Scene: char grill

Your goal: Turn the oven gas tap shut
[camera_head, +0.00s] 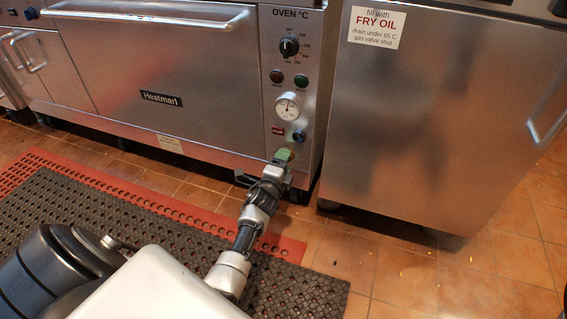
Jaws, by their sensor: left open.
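The oven's control panel (308,100) is the upright steel strip right of the oven door. My left gripper (281,163) reaches to the bottom of this panel and is open. A small green part (284,154) shows right at its fingertips; it looks like the tap handle, but the gripper covers much of it. I cannot tell whether the fingers touch it or how the handle is turned. A dark blue knob (298,136) sits just above, beside a small red label (278,130). My right gripper is not in view.
Above are a round gauge (287,108), two buttons and the black oven dial (289,47). The oven door (165,75) is shut. A steel fryer cabinet (420,120) stands to the right. Perforated mats (140,225) cover the tiled floor at left.

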